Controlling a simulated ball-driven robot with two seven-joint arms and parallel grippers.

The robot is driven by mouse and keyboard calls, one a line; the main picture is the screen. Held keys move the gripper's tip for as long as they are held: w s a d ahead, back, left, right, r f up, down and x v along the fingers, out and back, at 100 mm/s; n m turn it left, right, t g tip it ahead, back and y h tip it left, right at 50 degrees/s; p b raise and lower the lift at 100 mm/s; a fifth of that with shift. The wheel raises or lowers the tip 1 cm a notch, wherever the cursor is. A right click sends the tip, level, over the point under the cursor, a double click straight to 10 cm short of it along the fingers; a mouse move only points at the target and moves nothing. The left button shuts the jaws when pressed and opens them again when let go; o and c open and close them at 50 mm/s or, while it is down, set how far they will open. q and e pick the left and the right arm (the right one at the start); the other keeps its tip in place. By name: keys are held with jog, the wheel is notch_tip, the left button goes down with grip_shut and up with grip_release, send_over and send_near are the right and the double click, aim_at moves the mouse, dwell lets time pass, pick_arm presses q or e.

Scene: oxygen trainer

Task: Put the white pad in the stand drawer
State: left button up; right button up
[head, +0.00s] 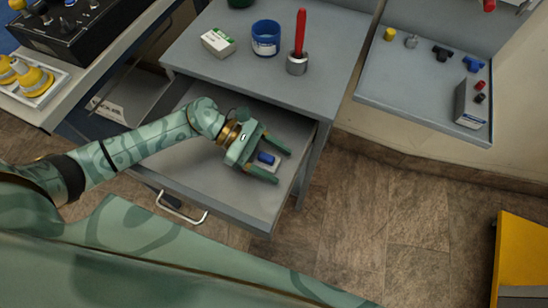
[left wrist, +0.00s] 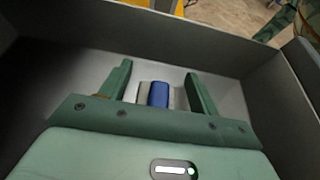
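The stand drawer (head: 215,188) is pulled open under the grey stand top. A small white pad (head: 262,167) with a blue block or band across it lies in the drawer, towards its right end. My left gripper (head: 276,162) is inside the drawer, its fingers open on either side of the pad. In the left wrist view the pad (left wrist: 142,93) sits between the two fingers, with a small gap on each side. The gripper and fingers hide part of the pad in the head view. My right gripper is not in view.
On the stand top (head: 215,75) are a white-green box (head: 218,42), a blue cup (head: 266,38) and a red-handled tool in a metal holder (head: 297,63). A grey wall shelf (head: 420,85) with small parts is at right. A yellow cabinet (head: 523,255) stands at lower right.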

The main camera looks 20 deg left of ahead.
pick_arm(q)
jog(key=shift+r+p, duration=0.25)
jog(key=shift+p, duration=0.05)
jog(key=v, duration=1.2)
jog(key=shift+w+f, duration=0.1)
jog(key=shift+f, duration=0.05)
